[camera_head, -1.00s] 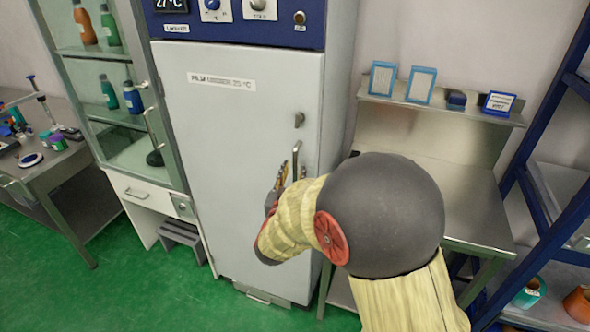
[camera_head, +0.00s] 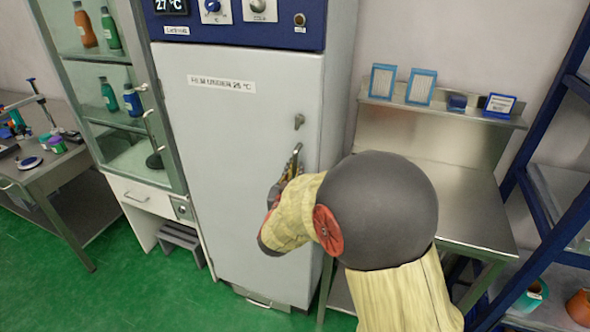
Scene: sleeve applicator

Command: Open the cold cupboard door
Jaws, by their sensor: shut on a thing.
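The cold cupboard is a tall pale grey cabinet with a dark blue control panel (camera_head: 240,22) on top. Its door (camera_head: 230,150) bears a white label strip and looks closed in its frame. A metal door handle (camera_head: 296,152) stands near the door's right edge, below a small latch or lock (camera_head: 299,121). My gripper (camera_head: 288,172) is at the handle, shut on it. The lower part of the handle is hidden behind the fingers, and my arm covers the door's lower right.
A glass-fronted cabinet (camera_head: 115,95) with bottles stands at left, beside a bench (camera_head: 60,165). A steel table (camera_head: 460,205) with a shelf of small frames stands at right, near a blue rack (camera_head: 545,160). Green floor (camera_head: 130,290) is free at lower left.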

